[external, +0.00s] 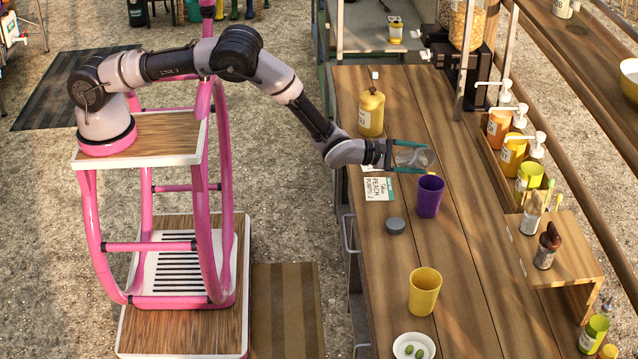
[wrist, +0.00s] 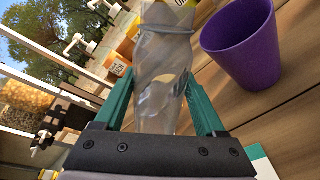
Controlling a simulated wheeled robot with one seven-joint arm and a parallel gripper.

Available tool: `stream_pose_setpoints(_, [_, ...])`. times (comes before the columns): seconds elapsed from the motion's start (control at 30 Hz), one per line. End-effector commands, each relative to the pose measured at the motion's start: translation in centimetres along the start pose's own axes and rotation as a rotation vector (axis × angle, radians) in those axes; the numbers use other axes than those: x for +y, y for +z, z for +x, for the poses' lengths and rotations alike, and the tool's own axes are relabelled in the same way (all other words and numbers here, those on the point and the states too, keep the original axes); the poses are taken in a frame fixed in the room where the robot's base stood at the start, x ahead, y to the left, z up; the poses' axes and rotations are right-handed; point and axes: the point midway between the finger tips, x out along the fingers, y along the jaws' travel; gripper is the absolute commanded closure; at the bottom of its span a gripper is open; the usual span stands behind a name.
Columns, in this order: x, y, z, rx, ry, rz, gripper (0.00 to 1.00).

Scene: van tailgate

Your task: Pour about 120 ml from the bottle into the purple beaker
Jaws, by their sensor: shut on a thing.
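My gripper (external: 421,158) is shut on a clear, see-through bottle (external: 408,157), held above the table and tipped close to lying flat. In the wrist view the bottle (wrist: 163,62) runs away from me between the green fingers of my gripper (wrist: 160,82). A little yellow shows at its far end; I cannot tell whether it is liquid or background. The purple beaker (external: 430,198) stands upright on the table, just below and right of the bottle's far end. In the wrist view the beaker (wrist: 243,47) is right of the bottle. Its inside bottom is hidden.
A grey lid (external: 395,225) and a white card (external: 378,188) lie near the beaker. A yellow cup (external: 424,291) and a white dish (external: 414,346) stand nearer the front. An amber bottle (external: 371,112) stands behind. Pump bottles (external: 513,153) line the right side.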

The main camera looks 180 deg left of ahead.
Motion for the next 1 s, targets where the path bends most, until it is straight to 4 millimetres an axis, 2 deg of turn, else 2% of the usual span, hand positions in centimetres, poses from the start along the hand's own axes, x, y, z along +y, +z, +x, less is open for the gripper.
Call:
stream_pose_setpoints(0.4, [1.1,0.5,-0.3,0.061,0.001,0.238,1.00])
stream_pose_setpoints(1.0, [1.6,1.4,-0.5,0.095,0.000,0.362,1.00])
